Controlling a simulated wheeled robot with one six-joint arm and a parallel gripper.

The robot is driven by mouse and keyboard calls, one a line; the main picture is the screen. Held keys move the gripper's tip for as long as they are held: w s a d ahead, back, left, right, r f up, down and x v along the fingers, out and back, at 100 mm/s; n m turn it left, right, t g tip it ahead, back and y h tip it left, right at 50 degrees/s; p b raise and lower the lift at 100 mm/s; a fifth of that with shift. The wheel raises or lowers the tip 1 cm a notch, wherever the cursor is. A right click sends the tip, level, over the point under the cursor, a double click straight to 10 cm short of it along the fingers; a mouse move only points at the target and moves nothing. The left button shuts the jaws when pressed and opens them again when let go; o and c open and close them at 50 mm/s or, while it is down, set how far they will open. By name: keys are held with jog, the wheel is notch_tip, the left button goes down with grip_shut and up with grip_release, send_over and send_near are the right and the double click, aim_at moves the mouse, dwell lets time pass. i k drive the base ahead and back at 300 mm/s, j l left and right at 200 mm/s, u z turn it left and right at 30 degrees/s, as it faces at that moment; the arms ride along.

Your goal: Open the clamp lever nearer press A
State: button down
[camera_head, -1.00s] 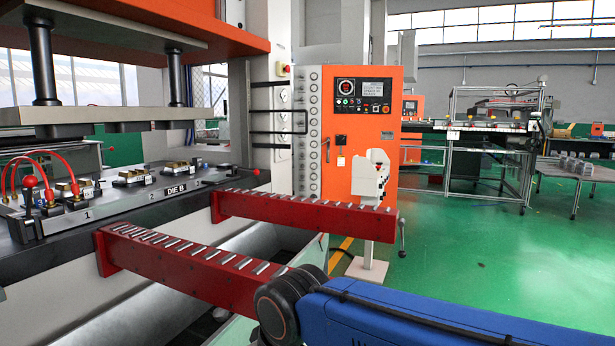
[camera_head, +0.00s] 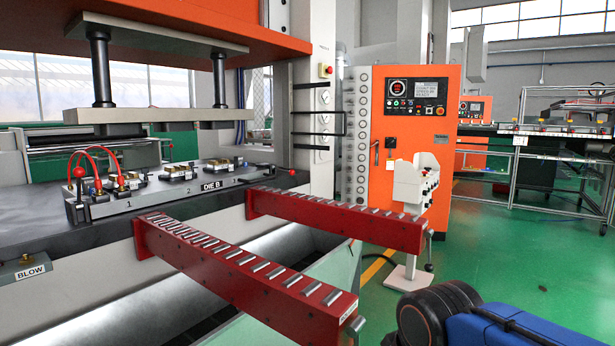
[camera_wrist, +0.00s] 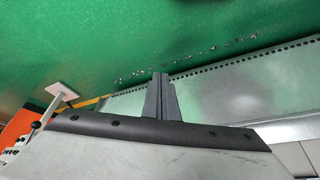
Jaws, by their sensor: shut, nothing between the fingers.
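In the head view, a long die plate (camera_head: 150,200) labelled DIE B lies on the dark press bed. A red ball knob (camera_head: 79,172) stands upright at its left end, and a black rod with a red knob (camera_head: 292,172) sticks out at its right end. I cannot tell which of these is a clamp lever, and no press A label is readable. My gripper (camera_wrist: 158,76) shows in the wrist view as two dark fingers together, empty, over the green floor and away from the die. It is not visible in the head view, where only my arm shows.
Two red roller arms (camera_head: 235,270) and (camera_head: 340,220) jut out from the press bed toward the front. A BLOW box (camera_head: 30,268) is on the press front. An orange control cabinet (camera_head: 415,150) and a white pedestal unit (camera_head: 410,185) stand behind. Green floor is open at right.

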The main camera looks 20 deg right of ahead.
aim_at(292, 172)
jog(key=i+l, duration=0.15)
jog(key=l, duration=0.2)
jog(key=i+l, duration=0.15)
jog(key=l, duration=0.2)
jog(key=i+l, duration=0.1)
jog(key=l, duration=0.3)
jog(key=i+l, duration=0.15)
jog(key=l, duration=0.2)
jog(key=i+l, duration=0.15)
jog(key=l, duration=0.2)
jog(key=i+l, duration=0.15)
jog(key=l, duration=0.2)
jog(key=i+l, duration=0.85)
jog(key=i+l+u, duration=0.15)
jog(key=i+u, duration=0.2)
jog(key=i, duration=0.25)
jog(key=i+u, duration=0.4)
jog(key=i, duration=0.15)
